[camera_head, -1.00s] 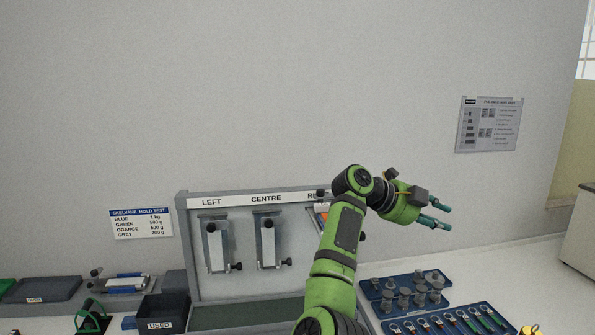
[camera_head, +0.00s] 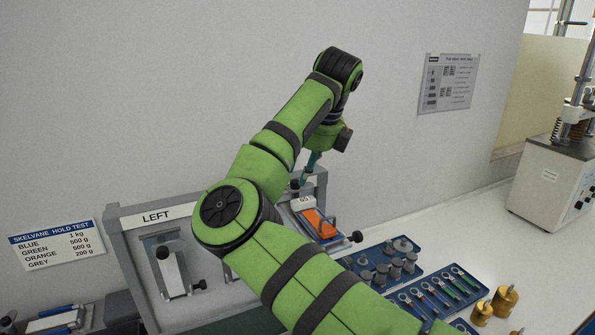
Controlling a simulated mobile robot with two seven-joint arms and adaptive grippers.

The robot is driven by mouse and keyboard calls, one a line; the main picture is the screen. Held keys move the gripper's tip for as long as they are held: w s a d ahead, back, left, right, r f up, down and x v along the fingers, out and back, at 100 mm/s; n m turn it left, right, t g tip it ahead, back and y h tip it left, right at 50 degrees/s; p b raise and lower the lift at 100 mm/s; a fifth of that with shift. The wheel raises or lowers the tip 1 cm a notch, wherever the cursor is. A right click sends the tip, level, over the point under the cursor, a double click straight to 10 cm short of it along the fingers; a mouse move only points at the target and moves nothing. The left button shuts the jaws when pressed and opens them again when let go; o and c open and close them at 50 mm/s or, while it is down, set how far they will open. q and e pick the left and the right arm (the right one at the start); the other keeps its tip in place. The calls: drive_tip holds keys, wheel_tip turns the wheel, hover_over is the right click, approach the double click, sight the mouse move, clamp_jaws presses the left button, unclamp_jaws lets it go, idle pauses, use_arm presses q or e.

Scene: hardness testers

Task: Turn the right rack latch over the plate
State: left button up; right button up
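The rack (camera_head: 125,245) is a grey frame with stations on its face. My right gripper (camera_head: 309,172) points down just above that knob. Only a teal finger part shows, so its opening and any contact are unclear. My arm hides the centre station. My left gripper is out of view.
A blue tray with grey weights (camera_head: 388,262) and another with hooked coloured pieces (camera_head: 440,289) lie right of the rack. Brass weights (camera_head: 505,300) stand beside them. A tester (camera_head: 557,190) stands far right. The counter between is clear.

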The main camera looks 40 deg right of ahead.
sight(295, 182)
drive_tip(key=shift+p+x, duration=0.4)
drive_tip(key=shift+x, duration=0.75)
drive_tip(key=shift+w+f, duration=0.3)
drive_tip(key=shift+f, duration=0.05)
clamp_jaws()
drive_tip(key=shift+f+m+b, duration=0.25)
drive_tip(key=shift+m+b, duration=0.35)
drive_tip(key=shift+b, duration=0.35)
drive_tip(key=shift+w+a+m+h+b, duration=0.15)
drive_tip(key=shift+m+h+b, duration=0.45)
drive_tip(key=shift+m+b, duration=0.55)
drive_tip(key=shift+a+r+m+g+h+b, duration=0.1)
drive_tip(key=shift+m+g+h+b, duration=0.3)
drive_tip(key=shift+m+b, duration=0.5)
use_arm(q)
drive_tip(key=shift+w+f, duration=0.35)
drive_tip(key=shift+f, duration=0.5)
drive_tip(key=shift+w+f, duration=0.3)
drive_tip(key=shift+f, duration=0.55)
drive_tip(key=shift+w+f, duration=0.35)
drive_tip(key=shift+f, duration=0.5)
use_arm(e)
drive_tip(key=shift+m+h, duration=0.3)
drive_tip(key=shift+m, duration=0.95)
drive_tip(key=shift+g, duration=0.3)
